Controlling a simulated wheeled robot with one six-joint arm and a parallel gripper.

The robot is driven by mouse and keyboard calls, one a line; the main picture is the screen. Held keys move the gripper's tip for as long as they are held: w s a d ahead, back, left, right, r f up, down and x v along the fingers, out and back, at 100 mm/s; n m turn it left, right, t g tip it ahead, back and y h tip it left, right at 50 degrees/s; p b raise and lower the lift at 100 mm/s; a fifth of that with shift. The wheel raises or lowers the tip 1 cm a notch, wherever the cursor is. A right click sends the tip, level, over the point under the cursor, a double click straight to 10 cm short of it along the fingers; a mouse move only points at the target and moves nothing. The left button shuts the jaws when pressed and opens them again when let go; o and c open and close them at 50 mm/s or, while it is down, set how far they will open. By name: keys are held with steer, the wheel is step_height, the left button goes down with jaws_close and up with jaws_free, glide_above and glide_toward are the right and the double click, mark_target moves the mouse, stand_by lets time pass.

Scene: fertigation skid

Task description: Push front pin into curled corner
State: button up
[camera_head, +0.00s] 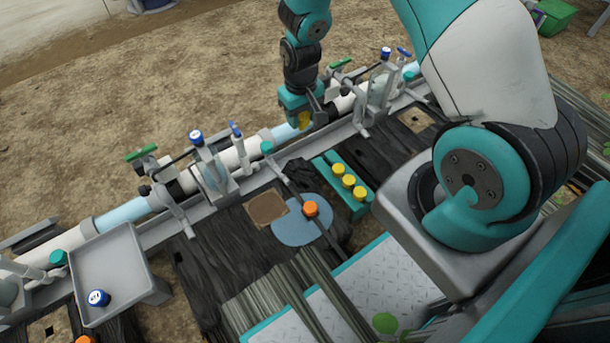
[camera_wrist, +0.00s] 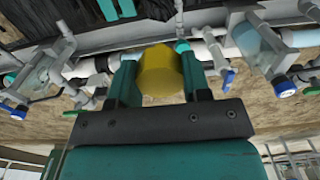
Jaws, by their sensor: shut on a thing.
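My gripper (camera_head: 304,112) is shut on a yellow pin (camera_wrist: 160,72). In the wrist view the round yellow head sits between the two teal fingers of my gripper (camera_wrist: 159,62). In the head view the held pin (camera_head: 304,120) is beside the pipe run, up and left of the teal rack (camera_head: 330,172). Black film (camera_head: 215,268) lies below and left of the rack, with a brown patch (camera_head: 267,208) and a blue patch (camera_head: 292,234). I cannot tell which corner is curled.
An orange knob-like piece (camera_head: 310,208) sits on the blue patch, by a thin dark line. White pipe (camera_head: 232,156) with upright blue and green valves runs behind the film. A grey tray (camera_head: 105,262) holds a blue cap (camera_head: 98,298). Open soil lies beyond the pipe.

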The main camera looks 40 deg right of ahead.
steer(key=b, duration=1)
glide_above(305, 179)
steer(key=s+a, duration=0.1)
steer(key=s, duration=0.1)
step_height(305, 179, down, 19)
steer(key=shift+w+f+b, duration=0.15)
steer(key=shift+f+b, duration=3.85)
steer(key=shift+f, duration=0.8)
steer(key=shift+f, duration=0.2)
steer(key=shift+f, duration=0.4)
steer(key=o, duration=1)
steer(key=shift+r, duration=0.1)
